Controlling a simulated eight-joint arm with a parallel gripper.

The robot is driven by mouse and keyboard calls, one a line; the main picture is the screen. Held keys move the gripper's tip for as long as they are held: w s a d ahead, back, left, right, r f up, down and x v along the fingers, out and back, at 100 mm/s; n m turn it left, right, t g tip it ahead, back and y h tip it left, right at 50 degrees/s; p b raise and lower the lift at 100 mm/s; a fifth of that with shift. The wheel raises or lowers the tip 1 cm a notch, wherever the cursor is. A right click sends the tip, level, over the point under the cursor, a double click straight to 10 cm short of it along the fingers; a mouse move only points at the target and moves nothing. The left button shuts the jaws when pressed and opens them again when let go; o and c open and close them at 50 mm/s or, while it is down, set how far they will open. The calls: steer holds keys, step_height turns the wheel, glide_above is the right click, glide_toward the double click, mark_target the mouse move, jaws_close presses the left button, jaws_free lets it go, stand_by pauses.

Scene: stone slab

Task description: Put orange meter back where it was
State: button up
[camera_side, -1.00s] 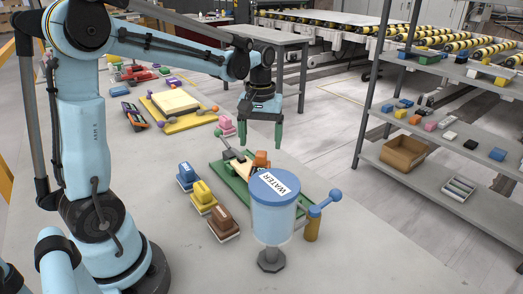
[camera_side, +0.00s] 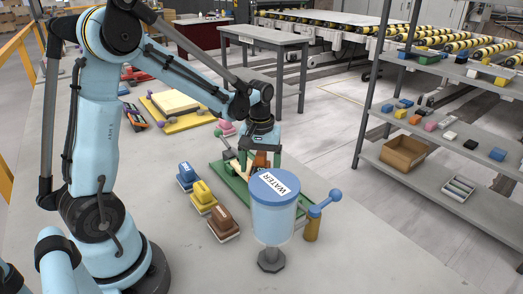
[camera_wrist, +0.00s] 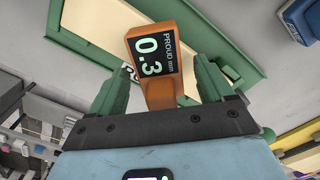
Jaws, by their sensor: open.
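The orange meter (camera_wrist: 160,58) shows in the wrist view, with a dark face reading "PROUD mm 0.3". It stands at the green-framed board (camera_wrist: 235,28) with a cream slab (camera_wrist: 100,22). My gripper (camera_wrist: 168,75) is open, its green fingers on either side of the meter; I cannot tell whether they touch it. In the side view my gripper (camera_side: 260,158) is down at the green board (camera_side: 232,180), and the meter (camera_side: 262,160) is partly hidden between the fingers and behind the water tank.
The water tank (camera_side: 273,215) stands just in front of the board. Blue, yellow and brown blocks (camera_side: 203,193) line its left side. A pink block (camera_side: 226,128) is behind. A yellow board (camera_side: 178,108) with a cream slab lies farther back. Shelves (camera_side: 440,130) stand at the right.

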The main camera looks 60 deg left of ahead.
steer(key=c, duration=1.3)
steer(key=shift+c, duration=0.2)
steer(key=shift+r, duration=0.15)
